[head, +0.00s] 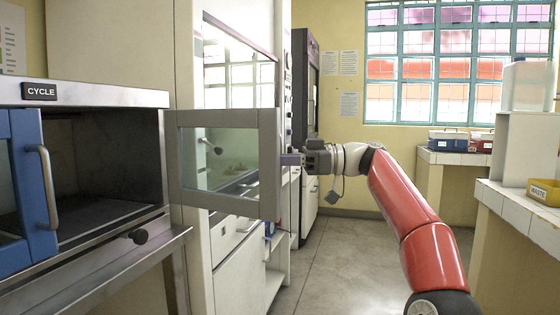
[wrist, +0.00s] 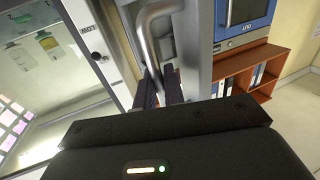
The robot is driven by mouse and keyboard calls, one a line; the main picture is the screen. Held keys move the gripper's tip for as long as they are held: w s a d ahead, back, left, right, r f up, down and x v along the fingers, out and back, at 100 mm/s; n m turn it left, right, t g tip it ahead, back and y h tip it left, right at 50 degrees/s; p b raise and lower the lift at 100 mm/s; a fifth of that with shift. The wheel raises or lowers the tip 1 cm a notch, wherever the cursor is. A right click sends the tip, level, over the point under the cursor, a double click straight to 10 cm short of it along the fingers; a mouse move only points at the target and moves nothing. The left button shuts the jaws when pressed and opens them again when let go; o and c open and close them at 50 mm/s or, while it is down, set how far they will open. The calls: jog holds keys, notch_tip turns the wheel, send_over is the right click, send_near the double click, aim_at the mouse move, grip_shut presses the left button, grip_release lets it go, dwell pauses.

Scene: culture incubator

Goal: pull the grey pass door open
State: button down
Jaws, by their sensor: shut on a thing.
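The grey pass door (head: 270,165) is a grey frame around a glass pane, at the centre left of the head view. It appears to stand out at an angle from the pale cabinet. My gripper (head: 292,160) is at the door's right edge. In the wrist view a curved metal bar handle (wrist: 146,38) runs down between the dark fingers of my gripper (wrist: 160,92), which are shut on it. The handle's lower end is hidden by the gripper. In the head view the grip itself is too small to make out.
A steel chamber marked CYCLE (head: 110,95) with an open blue door (head: 35,185) stands at the left. Benches are at the right, with a yellow WASTE box (head: 543,192). The floor (head: 340,260) in the middle is clear. A brown shelf (wrist: 245,68) shows in the wrist view.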

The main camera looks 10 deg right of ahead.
jog(key=c, duration=1.6)
grip_release()
jog(key=shift+c, duration=0.2)
jog(key=d+p, duration=0.1)
jog(key=d, duration=0.6)
jog(key=shift+s+d, duration=0.35)
jog(key=shift+s, duration=0.05)
